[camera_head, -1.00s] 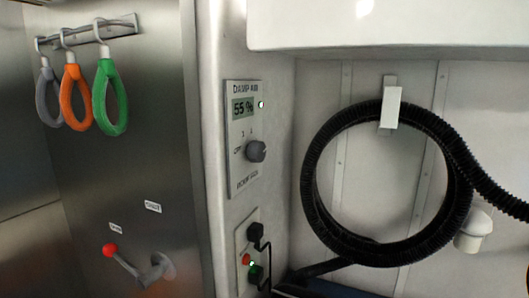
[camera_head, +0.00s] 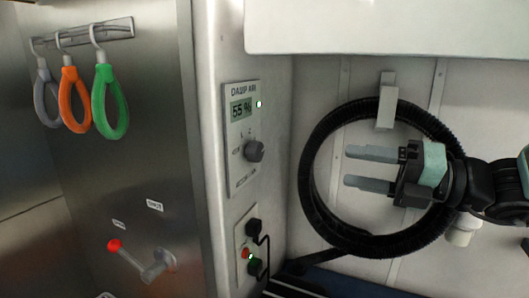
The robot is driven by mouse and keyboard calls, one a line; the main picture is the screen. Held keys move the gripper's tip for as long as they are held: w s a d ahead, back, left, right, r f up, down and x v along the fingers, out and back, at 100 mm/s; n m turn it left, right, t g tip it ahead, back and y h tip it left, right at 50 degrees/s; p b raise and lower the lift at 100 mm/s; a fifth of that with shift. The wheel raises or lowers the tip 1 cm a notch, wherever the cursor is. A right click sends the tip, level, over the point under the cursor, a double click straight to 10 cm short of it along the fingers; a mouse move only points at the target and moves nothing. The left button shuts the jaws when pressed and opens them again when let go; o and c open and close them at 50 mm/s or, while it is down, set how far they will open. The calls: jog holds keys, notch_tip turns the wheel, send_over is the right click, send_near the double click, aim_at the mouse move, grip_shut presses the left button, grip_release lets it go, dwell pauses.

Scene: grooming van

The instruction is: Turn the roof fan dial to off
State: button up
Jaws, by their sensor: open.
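The roof fan dial (camera_head: 254,151) is a dark grey round knob on a pale panel (camera_head: 240,184) on the narrow wall post. Above it a small display (camera_head: 241,109) reads about 55 %, with a lit light at its right. Small marks surround the knob, and one at its left seems to read OFF. Which mark the knob points to is too small to tell. My gripper (camera_head: 345,168) is open and empty, to the right of the dial and apart from it. Its two grey fingers point left, towards the panel, in front of the coiled hose.
A black coiled hose (camera_head: 311,190) hangs from a pale bracket (camera_head: 387,105) behind my gripper. Below the panel is a socket plate (camera_head: 240,235) with plugs and a cable. Coloured loops (camera_head: 109,110) hang at left above a red-knobbed lever (camera_head: 114,245). A white cabinet (camera_head: 400,30) overhangs above.

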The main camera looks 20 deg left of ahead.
aim_at(260, 153)
jog(key=a+p, duration=0.1)
jog(key=a, duration=0.4)
jog(key=w+a+p, duration=0.1)
jog(key=a+p, duration=0.1)
jog(key=a, duration=0.4)
jog(key=a+p, duration=0.2)
jog(key=a, duration=0.4)
jog(key=shift+w+a, duration=0.1)
jog(key=shift+w, duration=0.05)
jog(key=c, duration=1)
